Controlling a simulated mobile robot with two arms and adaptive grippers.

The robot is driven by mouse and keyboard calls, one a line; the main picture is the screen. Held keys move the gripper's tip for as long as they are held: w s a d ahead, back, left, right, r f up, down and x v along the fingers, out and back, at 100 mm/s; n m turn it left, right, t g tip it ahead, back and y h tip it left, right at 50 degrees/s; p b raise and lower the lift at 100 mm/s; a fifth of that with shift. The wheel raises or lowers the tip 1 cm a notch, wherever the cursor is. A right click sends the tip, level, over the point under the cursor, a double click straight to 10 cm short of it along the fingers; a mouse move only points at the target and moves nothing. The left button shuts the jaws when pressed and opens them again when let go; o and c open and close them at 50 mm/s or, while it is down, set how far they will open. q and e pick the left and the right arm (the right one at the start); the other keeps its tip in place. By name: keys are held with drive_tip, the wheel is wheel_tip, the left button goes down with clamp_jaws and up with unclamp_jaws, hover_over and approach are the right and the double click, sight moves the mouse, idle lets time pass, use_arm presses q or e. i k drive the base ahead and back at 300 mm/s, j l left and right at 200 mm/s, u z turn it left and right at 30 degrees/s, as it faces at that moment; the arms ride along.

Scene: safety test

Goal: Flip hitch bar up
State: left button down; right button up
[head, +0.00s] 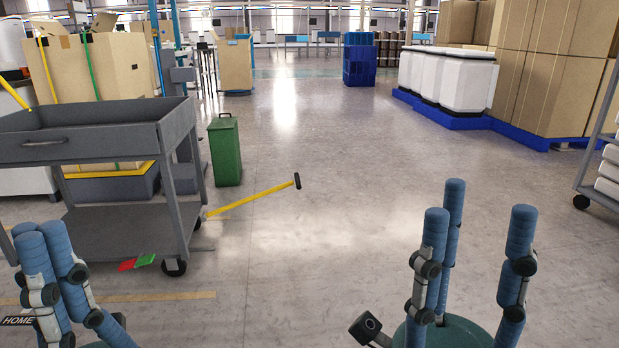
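The yellow hitch bar (252,198) reaches out low from the right side of the grey cart (95,131), with a black crosswise grip (297,181) at its free end. It slants away to the right; I cannot tell whether the grip touches the floor. My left gripper (42,232) is at the lower left, in front of the cart, its blue fingers drawn together with nothing seen between them. My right gripper (478,212) is at the lower right, its blue fingers spread and empty. Both are apart from the bar, which lies between and beyond them.
A green bin (225,150) stands just behind the bar, beside the cart. Red (127,265) and green (145,260) tags show near the cart's front wheel (174,267). Blue pallets (455,121) with boxes and a rack (596,165) stand right. The middle floor is clear.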

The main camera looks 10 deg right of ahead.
sight(206, 215)
drive_tip(key=i+l+z, duration=0.1)
drive_tip(key=i+z, duration=0.15)
drive_tip(key=i, duration=0.25)
drive_tip(key=i+z, duration=0.3)
drive_tip(key=i, duration=0.2)
drive_tip(key=i+j+z, duration=0.1)
drive_tip(key=i+z, duration=0.15)
drive_tip(key=i, duration=0.2)
drive_tip(key=i+j+z, duration=0.25)
drive_tip(key=i, duration=0.25)
